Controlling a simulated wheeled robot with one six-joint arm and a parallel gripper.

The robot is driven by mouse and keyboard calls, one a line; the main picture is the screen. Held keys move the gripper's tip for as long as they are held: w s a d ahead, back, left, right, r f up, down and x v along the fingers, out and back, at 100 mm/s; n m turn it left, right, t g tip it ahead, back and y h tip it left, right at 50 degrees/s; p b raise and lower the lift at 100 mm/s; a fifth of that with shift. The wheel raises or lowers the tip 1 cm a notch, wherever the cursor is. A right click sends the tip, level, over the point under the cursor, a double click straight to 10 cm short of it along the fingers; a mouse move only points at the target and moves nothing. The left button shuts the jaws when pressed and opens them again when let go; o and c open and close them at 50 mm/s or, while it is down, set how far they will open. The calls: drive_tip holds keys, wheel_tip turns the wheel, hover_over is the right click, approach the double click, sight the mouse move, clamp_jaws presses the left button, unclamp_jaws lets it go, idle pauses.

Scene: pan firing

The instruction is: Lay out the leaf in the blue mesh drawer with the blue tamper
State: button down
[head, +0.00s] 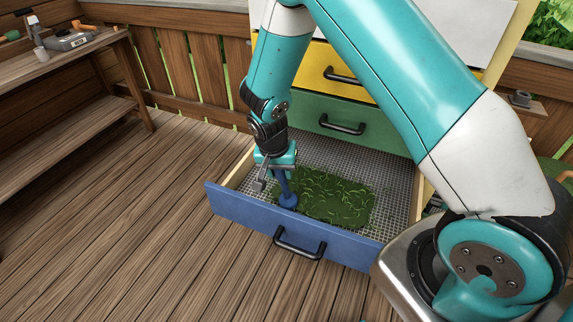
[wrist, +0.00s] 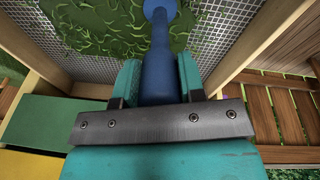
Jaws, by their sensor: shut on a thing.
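The blue mesh drawer (head: 240,209) is pulled open at the bottom of the cabinet. Its mesh floor also shows in the wrist view (wrist: 214,40). A patch of green leaf (head: 335,200) lies spread over the middle of the mesh, with bare mesh around it; it also shows in the wrist view (wrist: 95,25). My gripper (head: 277,168) is over the left part of the drawer. It is shut on the blue tamper (head: 288,200), whose round foot is down at the leaf's left edge. The tamper's shaft also shows between the fingers in the wrist view (wrist: 160,70). I cannot tell whether the foot presses the leaf.
A green drawer (head: 340,112) and a yellow drawer (head: 322,75) are closed above the blue one. A wooden bench (head: 75,60) with tools stands at the left. The plank floor (head: 130,230) in front is clear.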

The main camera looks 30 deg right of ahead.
drive_tip(key=w+d, duration=0.1)
drive_tip(key=w, duration=0.7)
drive_tip(key=d+p+v, duration=0.2)
drive_tip(key=p+v, duration=0.4)
drive_tip(key=v, duration=0.4)
drive_tip(key=shift+r, duration=0.45)
drive_tip(key=shift+w, duration=0.1)
